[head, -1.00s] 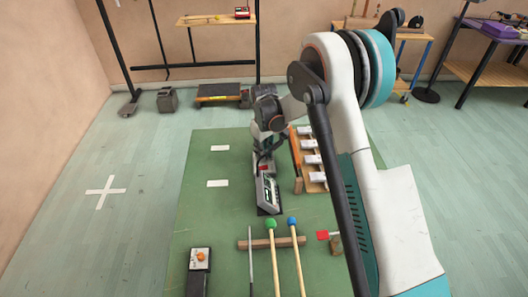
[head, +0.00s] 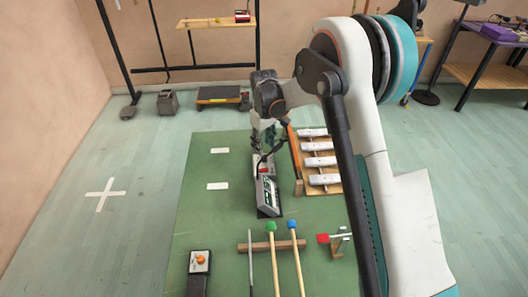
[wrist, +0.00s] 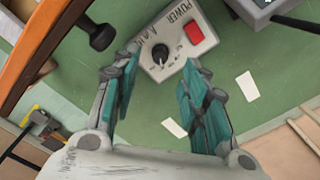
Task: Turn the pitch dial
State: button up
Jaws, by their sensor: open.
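The dial (wrist: 160,53) is a round black knob with a pale pointer mark. It sits on a light grey box (wrist: 178,62) with the word POWER and a red switch (wrist: 194,34). My gripper (wrist: 161,60) is open, with its teal-padded fingers on either side of the dial in the wrist view. I cannot tell whether either finger touches it. In the head view my gripper (head: 264,150) is just beyond the grey device (head: 267,192) on the green mat (head: 205,218); the dial is hidden there.
Metal bars on a wooden frame (head: 320,160) stand close to the right of my gripper. Mallets (head: 284,258) rest on a wooden block in front. A small box with an orange knob (head: 199,259) is at front left. The mat's left side is mostly clear.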

notch_tip(320, 180, up, 6)
jog(key=shift+r, duration=0.2)
dwell(0.4)
jog(key=s+d+r+m+t, duration=0.2)
jog(key=s+d+r, duration=0.2)
jog(key=s+r, duration=0.4)
jog(key=s+d+r+m+t, duration=0.1)
jog(key=s+d+r+m, duration=0.1)
jog(key=s+d+r, duration=0.45)
jog(key=s+d+m+t, duration=0.1)
jog(key=s+d+t, duration=0.1)
jog(key=s, duration=0.8)
jog(key=s+d+m+t, duration=0.2)
jog(key=s, duration=0.9)
jog(key=shift+s+r+m, duration=0.25)
jog(key=shift+r+m, duration=0.05)
jog(key=shift+r, duration=0.05)
